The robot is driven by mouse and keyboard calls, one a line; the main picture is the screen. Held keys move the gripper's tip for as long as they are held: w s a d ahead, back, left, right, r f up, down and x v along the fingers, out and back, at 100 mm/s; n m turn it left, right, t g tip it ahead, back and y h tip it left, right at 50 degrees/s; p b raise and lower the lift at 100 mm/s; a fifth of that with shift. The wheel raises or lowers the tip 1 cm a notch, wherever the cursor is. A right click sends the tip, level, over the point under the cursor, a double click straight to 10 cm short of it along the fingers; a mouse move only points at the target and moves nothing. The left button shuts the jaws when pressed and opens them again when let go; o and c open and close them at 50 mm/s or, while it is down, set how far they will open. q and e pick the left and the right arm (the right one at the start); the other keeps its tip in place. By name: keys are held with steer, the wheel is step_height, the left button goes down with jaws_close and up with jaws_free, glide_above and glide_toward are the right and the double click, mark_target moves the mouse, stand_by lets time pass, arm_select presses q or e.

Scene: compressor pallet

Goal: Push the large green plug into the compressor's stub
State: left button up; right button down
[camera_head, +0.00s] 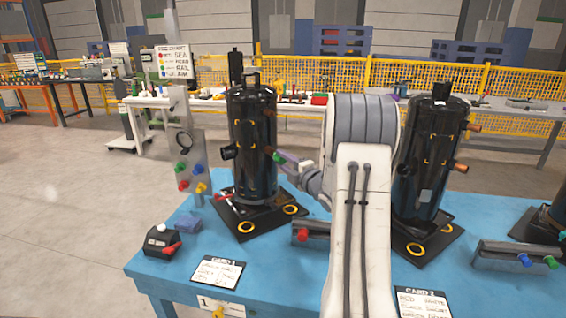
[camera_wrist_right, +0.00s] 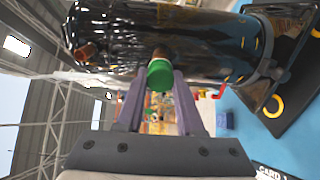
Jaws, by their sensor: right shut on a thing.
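The black compressor (camera_head: 252,140) stands upright on a dark base plate on the blue table, left of my right arm. My right gripper (camera_head: 284,158) reaches its right side and is shut on the large green plug (camera_head: 276,155). In the right wrist view the green plug (camera_wrist_right: 160,76) sits between the tips of the two purple-grey fingers (camera_wrist_right: 158,84). The brown end of the compressor's stub (camera_wrist_right: 161,53) shows right behind the plug, in line with it. How deep the plug sits in the stub cannot be told. My left gripper is not in view.
A second black compressor (camera_head: 428,160) stands right of my arm. A grey panel (camera_head: 203,150) with coloured plugs stands at the left. A block with a red plug (camera_head: 303,234), a black box (camera_head: 162,242) and a card (camera_head: 217,272) lie on the blue table (camera_head: 262,268).

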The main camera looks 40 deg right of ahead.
stand_by(0.4)
steer(key=shift+b, duration=0.45)
steer(key=shift+b, duration=0.35)
steer(key=shift+w+d+b, duration=0.1)
steer(key=shift+w+b, duration=0.4)
steer(key=shift+w, duration=0.95)
stand_by(1.2)
steer(key=shift+c, duration=2.3)
jaws_free()
